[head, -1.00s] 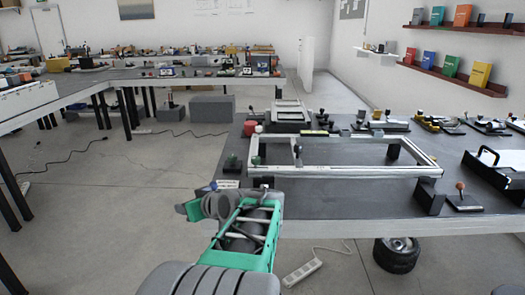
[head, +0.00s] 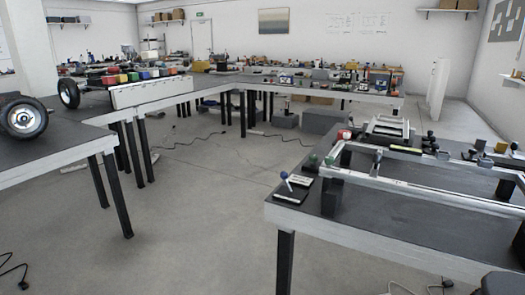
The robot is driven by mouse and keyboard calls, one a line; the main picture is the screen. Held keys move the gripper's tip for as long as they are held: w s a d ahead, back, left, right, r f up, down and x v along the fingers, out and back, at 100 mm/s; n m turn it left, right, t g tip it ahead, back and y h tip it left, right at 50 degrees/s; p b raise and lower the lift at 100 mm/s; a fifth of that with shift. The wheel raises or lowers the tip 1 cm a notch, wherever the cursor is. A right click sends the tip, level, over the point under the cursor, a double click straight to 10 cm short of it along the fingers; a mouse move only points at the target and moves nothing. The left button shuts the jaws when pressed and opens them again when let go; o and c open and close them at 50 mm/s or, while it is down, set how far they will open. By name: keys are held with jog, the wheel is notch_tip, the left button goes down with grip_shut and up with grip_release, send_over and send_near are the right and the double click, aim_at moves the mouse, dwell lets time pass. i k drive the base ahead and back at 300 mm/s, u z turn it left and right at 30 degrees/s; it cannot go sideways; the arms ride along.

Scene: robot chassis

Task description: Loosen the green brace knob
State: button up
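A small dark green knob (head: 312,161) shows near the left end of the right-hand table, behind the corner of a pale metal chassis frame (head: 425,191). A second small greenish part (head: 329,161) sits at that frame corner. I cannot tell which of the two is the brace knob, or how tight it is. The chassis frame stands on black blocks (head: 332,196) above the dark table top. My gripper and arm are not in view.
A blue-knobbed lever (head: 285,175) stands on a black plate at the right table's left corner. A red round part (head: 344,135) and a grey rack (head: 387,127) lie behind the frame. Wheels (head: 24,118) rest on the left table.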

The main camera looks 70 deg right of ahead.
aim_at(329, 160)
jog(key=u, duration=0.8)
jog(key=k, duration=1.2)
jog(key=z, duration=1.35)
jog(key=i, duration=0.35)
jog(key=z, duration=0.05)
